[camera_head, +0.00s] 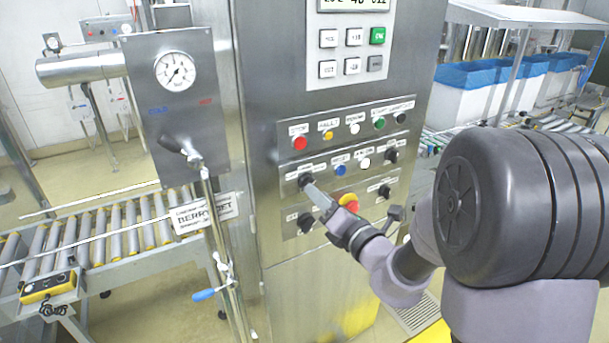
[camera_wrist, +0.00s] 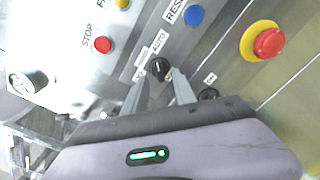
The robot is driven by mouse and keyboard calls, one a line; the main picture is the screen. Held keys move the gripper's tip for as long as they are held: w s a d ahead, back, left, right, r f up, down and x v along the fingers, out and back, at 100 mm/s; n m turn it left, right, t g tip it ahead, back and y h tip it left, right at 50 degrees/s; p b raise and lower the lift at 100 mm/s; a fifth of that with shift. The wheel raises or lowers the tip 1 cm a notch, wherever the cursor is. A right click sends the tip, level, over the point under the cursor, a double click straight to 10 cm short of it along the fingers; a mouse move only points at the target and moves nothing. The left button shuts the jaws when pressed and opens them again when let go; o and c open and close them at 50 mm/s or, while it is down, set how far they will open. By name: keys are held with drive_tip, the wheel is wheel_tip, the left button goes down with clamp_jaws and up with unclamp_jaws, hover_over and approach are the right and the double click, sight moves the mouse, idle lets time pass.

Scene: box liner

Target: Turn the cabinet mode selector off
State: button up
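The mode selector is a round black knob (camera_wrist: 159,69) with a light pointer line, beside a label reading AUTO in the wrist view. In the head view it is the black knob (camera_head: 305,180) at the left end of the middle row on the steel cabinet (camera_head: 290,80). My gripper (camera_wrist: 158,76) has its two grey fingers apart, one on each side of the knob, with the tips close to it. Whether they touch it I cannot tell. In the head view my gripper (camera_head: 316,190) reaches the panel from the lower right. The label's other positions are partly hidden by the fingers.
A red stop button (camera_wrist: 103,45), a blue reset button (camera_wrist: 195,15) and a red emergency stop on yellow (camera_wrist: 268,42) are near. Another black knob (camera_wrist: 208,94) lies close to the right finger. A roller conveyor (camera_head: 110,235) and gauge box (camera_head: 178,85) stand left.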

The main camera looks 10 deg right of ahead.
drive_tip(key=shift+x, duration=1.4)
clamp_jaws()
drive_tip(key=shift+n, duration=0.3)
drive_tip(key=n+b, duration=1.4)
drive_tip(key=n, duration=0.3)
drive_tip(key=shift+d, duration=0.15)
drive_tip(key=shift+r+n+b, duration=0.1)
drive_tip(key=shift+n+b, duration=0.2)
drive_tip(key=shift+b, duration=0.05)
